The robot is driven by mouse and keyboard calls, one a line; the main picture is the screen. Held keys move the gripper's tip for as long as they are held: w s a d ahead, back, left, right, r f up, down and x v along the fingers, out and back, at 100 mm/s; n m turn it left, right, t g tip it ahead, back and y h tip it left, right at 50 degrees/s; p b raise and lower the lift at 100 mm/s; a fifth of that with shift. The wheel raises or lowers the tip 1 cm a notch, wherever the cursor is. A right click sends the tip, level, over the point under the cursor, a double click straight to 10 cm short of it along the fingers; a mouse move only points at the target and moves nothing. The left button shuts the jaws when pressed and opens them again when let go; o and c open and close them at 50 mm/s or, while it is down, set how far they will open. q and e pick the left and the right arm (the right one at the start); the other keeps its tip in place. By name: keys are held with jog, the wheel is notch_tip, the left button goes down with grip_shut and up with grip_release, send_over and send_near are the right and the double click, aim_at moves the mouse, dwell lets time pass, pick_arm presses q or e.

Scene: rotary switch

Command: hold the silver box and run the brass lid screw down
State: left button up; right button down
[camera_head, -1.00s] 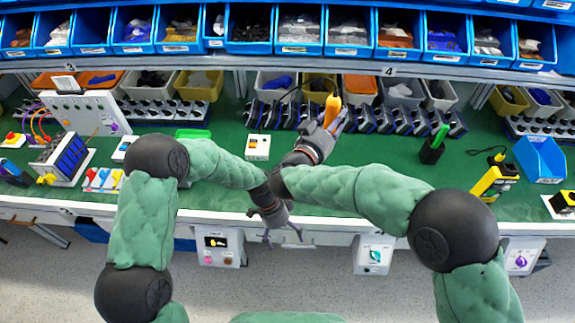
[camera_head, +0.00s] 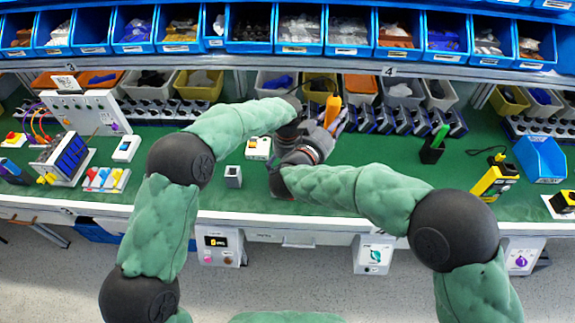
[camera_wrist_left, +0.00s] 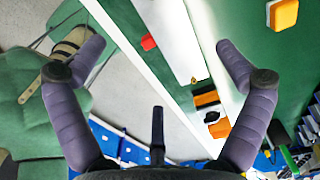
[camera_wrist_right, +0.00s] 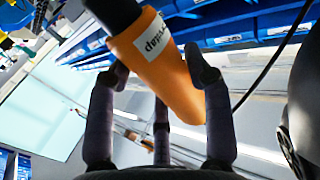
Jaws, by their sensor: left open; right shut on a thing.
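A small silver-grey box (camera_head: 233,176) stands upright near the table's front edge in the head view. The brass lid screw is too small to make out. My right gripper (camera_head: 331,122) is shut on an orange-handled tool (camera_head: 332,106). In the right wrist view the orange handle (camera_wrist_right: 160,62) with a white label sits between the fingers, with a dark part at its upper end. My left gripper (camera_wrist_left: 157,42) is open and empty in the left wrist view. In the head view its arm ends beside my right wrist, right of and behind the box, and its fingers cannot be made out.
A white box with an orange button (camera_head: 258,147) stands behind the silver box. A row of dark devices and bins (camera_head: 398,92) lines the back. A black holder with a green-handled tool (camera_head: 433,150) stands to the right.

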pick_arm(q)
notch_tip(320, 180, down, 12)
jog(key=shift+r, duration=0.1)
dwell(0.5)
jog(key=c, duration=1.6)
